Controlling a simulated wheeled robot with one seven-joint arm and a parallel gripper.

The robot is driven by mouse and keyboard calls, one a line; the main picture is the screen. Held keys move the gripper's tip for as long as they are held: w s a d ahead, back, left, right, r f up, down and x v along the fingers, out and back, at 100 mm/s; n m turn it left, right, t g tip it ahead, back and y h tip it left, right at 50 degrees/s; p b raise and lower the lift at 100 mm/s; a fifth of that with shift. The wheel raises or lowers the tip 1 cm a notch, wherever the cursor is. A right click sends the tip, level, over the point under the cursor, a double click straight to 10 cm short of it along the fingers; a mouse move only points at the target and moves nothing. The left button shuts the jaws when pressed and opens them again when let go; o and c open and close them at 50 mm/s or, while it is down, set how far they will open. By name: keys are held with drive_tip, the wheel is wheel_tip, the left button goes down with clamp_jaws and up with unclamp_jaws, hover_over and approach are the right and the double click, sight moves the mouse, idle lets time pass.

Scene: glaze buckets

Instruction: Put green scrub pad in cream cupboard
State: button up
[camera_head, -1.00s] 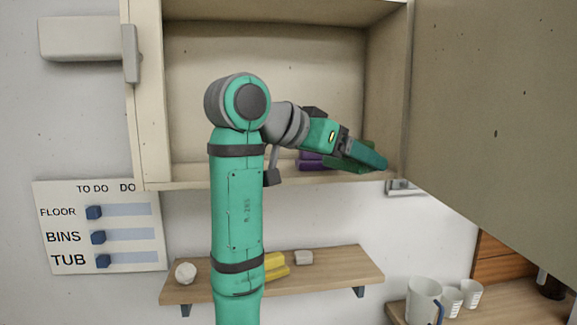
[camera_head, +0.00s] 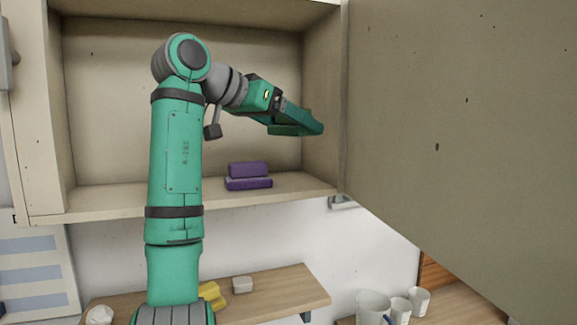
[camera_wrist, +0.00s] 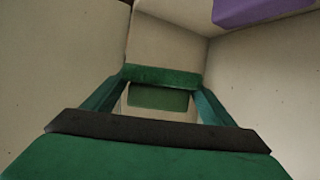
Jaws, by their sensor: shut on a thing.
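The cream cupboard (camera_head: 110,120) stands open on the wall, its door (camera_head: 450,130) swung out to the right. My gripper (camera_head: 312,124) is in front of the cupboard's right inner wall, above its floor. The green scrub pad (camera_head: 288,129) shows as a darker green slab under the fingers, and my gripper is shut on it. In the wrist view, the pad (camera_wrist: 158,98) shows between the green fingers, with cream walls around. The fingers hide part of the pad. I cannot tell how deep inside the cupboard it is.
Two stacked purple blocks (camera_head: 248,176) lie on the cupboard floor, with bare floor to their right. Below is a wooden shelf (camera_head: 275,295) with a yellow thing (camera_head: 212,295) and pale pieces. Mugs (camera_head: 373,305) stand at lower right.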

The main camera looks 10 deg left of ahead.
drive_tip(key=w+f, duration=0.4)
drive_tip(key=shift+w+a+f, duration=0.35)
drive_tip(key=shift+f, duration=0.05)
hover_over(294, 181)
wheel_tip(294, 181, down, 4)
drive_tip(key=shift+f, duration=0.35)
drive_tip(key=shift+f, duration=0.3)
